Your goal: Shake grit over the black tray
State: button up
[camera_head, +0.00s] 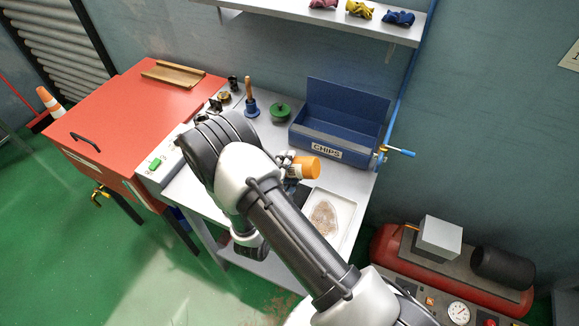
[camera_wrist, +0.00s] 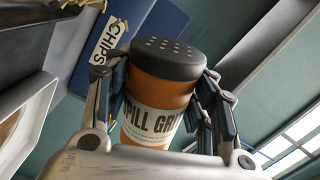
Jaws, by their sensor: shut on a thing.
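My gripper (camera_wrist: 162,112) is shut on an orange grit shaker (camera_wrist: 160,98) with a black perforated cap and a white label reading "PILL GRI". In the head view the orange shaker (camera_head: 307,167) is held tilted above the bench, with its orange end to the right; its cap is not clear there. A pale, white-rimmed tray (camera_head: 346,212) with a brown patch in it lies on the bench, to the lower right of the shaker. Part of a pale tray (camera_wrist: 38,100) also shows at the left of the wrist view. I cannot clearly make out a black tray; my arm hides part of the bench.
A blue "CHIPS" bin (camera_head: 340,118) stands behind the shaker. A green round object (camera_head: 280,113) and a blue wooden-handled tool (camera_head: 250,105) stand at the back left. A red cabinet (camera_head: 130,120) is left, and a red compressor (camera_head: 390,246) is at the lower right.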

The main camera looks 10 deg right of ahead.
dwell(0.3)
jog(key=shift+w+a+b, duration=0.2)
jog(key=shift+w+a, duration=0.5)
jog(key=shift+a, duration=0.2)
jog(key=shift+w+a+b, duration=0.2)
jog(key=shift+w+a, duration=0.45)
jog(key=shift+a, duration=0.2)
jog(key=shift+p+v, duration=0.3)
jog(key=shift+v, duration=2)
jog(key=shift+a, duration=0.15)
jog(key=shift+v, duration=2.2)
jog(key=shift+a, duration=0.15)
jog(key=shift+p+v, duration=0.4)
jog(key=shift+v, duration=1.75)
jog(key=shift+w+a, duration=0.1)
jog(key=shift+a, duration=0.05)
